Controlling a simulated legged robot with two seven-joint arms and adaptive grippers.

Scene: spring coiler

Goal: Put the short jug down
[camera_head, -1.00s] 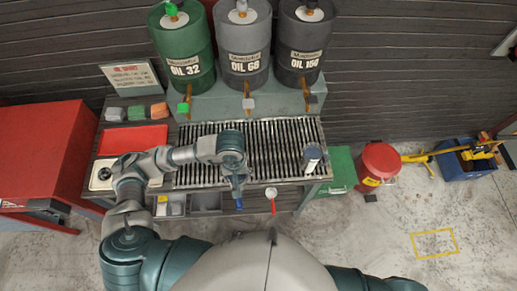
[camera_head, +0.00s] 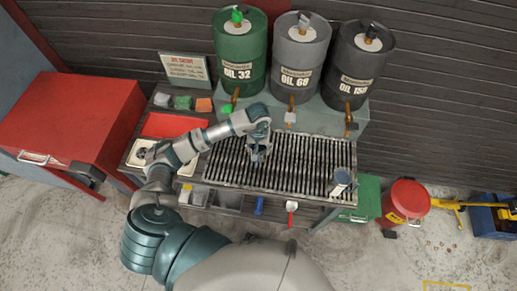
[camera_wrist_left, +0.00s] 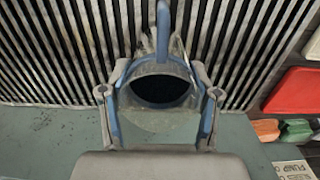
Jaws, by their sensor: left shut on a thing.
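My left gripper (camera_head: 257,155) is over the slatted grate (camera_head: 300,165), towards its back left part. In the left wrist view, the left gripper (camera_wrist_left: 160,95) is shut on a clear jug, the short jug (camera_wrist_left: 152,118), with a round dark mouth. A blue curved part (camera_wrist_left: 163,30), which looks like a handle or spout, shows at its far side. The jug is mostly hidden by the gripper in the head view. I cannot tell whether its base touches the grate. My right gripper is not in view.
Another jug (camera_head: 342,181) stands at the grate's right end. Green (camera_head: 238,55), grey (camera_head: 297,60) and dark (camera_head: 355,65) oil drums with taps stand behind the grate. A red tray (camera_head: 172,125) lies to the left. The grate's middle is clear.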

